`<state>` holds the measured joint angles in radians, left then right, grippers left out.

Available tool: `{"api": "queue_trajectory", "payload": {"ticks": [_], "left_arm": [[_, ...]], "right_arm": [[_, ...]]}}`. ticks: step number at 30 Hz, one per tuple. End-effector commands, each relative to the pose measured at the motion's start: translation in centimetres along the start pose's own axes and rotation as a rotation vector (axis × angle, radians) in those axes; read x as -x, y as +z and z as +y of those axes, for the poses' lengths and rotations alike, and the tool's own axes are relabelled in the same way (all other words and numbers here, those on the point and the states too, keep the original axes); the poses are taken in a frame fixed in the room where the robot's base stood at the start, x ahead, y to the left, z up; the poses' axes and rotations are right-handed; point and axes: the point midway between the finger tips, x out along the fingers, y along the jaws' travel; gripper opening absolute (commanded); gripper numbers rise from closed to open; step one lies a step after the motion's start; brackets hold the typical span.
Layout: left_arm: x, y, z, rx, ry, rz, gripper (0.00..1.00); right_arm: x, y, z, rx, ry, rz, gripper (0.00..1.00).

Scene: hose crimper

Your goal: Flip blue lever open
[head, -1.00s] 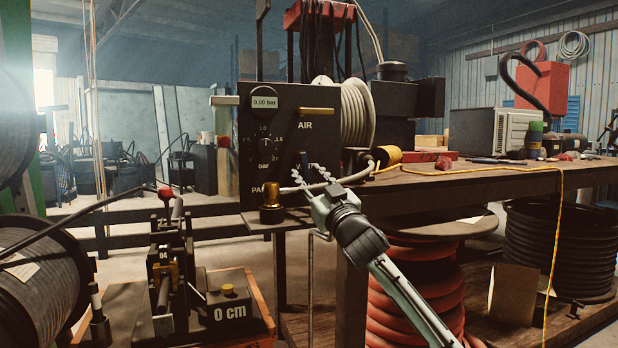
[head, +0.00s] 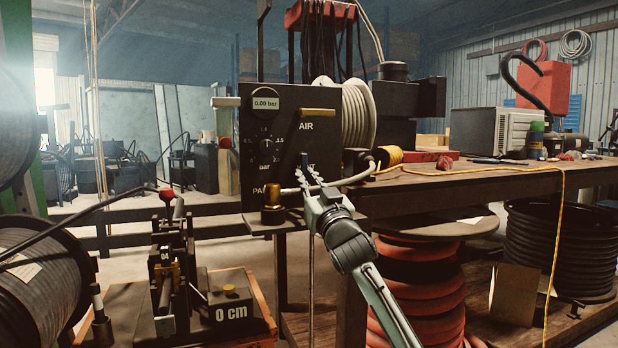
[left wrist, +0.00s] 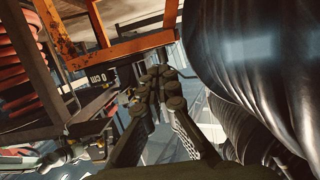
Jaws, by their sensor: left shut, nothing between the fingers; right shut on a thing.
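The blue lever (head: 304,159) is a small dark upright stick on the front of the black air panel (head: 252,130), below the AIR label. It stands roughly vertical. My right gripper (head: 307,177) comes up from the lower right and is shut on the lever, with its fingers on either side of the lower part. The lever's base is hidden by the fingers. My left gripper (left wrist: 157,82) shows in the left wrist view, shut and empty, its fingertips together. It is beside a large black ribbed coil (left wrist: 240,60).
A brass fitting (head: 272,203) and a grey hose (head: 350,180) sit close by the right gripper. The workbench (head: 470,180) is at right. A crimper (head: 170,265) stands lower left, beside a box marked 0 cm (head: 230,300).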

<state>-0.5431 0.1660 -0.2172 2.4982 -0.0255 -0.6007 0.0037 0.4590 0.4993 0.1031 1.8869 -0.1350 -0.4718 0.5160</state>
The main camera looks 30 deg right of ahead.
Motion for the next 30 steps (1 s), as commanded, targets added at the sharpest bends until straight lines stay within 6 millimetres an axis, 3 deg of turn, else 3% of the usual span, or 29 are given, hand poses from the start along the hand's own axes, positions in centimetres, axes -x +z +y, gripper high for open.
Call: {"api": "queue_trajectory", "payload": {"ticks": [10, 11, 16, 25, 30], "left_arm": [[0.1, 0.3, -0.1, -0.002, -0.002, -0.015, 0.00], [0.1, 0.3, -0.1, -0.002, -0.002, -0.015, 0.00], [0.1, 0.3, -0.1, -0.001, -0.002, -0.014, 0.00], [0.1, 0.2, -0.1, -0.001, -0.001, -0.014, 0.00], [0.1, 0.2, -0.1, -0.001, -0.001, -0.014, 0.00]], "right_arm": [[0.0, 0.0, -0.1, -0.018, 0.007, -0.001, 0.00], [0.0, 0.0, -0.1, -0.018, 0.007, -0.001, 0.15], [0.0, 0.0, -0.1, -0.018, 0.007, 0.000, 0.34], [0.2, 0.0, -0.1, -0.017, 0.007, 0.000, 0.34], [2.0, 0.1, -0.2, -0.017, 0.006, -0.001, 0.34]]}}
